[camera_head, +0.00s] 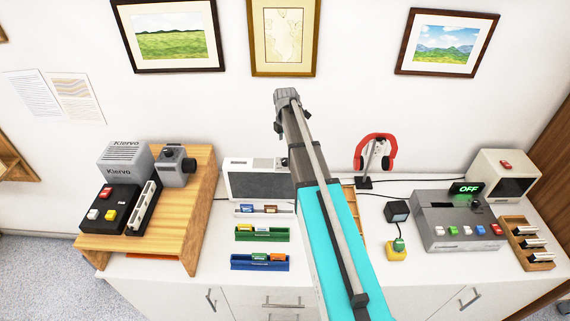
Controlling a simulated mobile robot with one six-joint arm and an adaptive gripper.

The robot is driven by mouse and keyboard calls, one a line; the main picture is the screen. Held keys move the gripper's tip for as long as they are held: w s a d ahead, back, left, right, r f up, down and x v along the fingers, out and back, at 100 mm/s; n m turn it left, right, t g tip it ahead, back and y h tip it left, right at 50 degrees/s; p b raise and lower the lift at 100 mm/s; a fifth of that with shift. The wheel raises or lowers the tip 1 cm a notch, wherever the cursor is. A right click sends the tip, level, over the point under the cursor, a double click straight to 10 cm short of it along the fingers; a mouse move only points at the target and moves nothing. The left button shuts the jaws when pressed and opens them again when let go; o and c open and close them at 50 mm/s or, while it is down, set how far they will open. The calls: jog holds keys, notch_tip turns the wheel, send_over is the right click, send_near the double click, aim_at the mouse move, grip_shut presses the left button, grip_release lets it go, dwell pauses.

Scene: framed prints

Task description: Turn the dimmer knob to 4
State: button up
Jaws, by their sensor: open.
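I cannot tell for sure which part is the dimmer knob, and no number 4 or dial scale is readable. A small dark round part (477,205), possibly a knob, sits on top of the grey console (432,207) at right, below a green "OFF" display (466,188). Another dark knob-like part (189,165) sits on the small grey box (172,172) on the wooden stand at left. My gripper (286,95) is open, raised near the wall between the prints, apart from both. My arm hides part of the counter's middle.
A wooden stand (203,205) at left holds a black button box (108,207). Coloured card racks (262,233) and a grey-screened device (258,183) stand left of my arm. Red headphones (375,150), a black cube (397,210) and a cream monitor (505,177) stand right. Framed prints hang behind.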

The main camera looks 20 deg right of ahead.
aim_at(285, 160)
jog(key=shift+f+b, duration=4.2)
jog(key=shift+f, duration=0.25)
jog(key=shift+a, duration=0.1)
grip_shut()
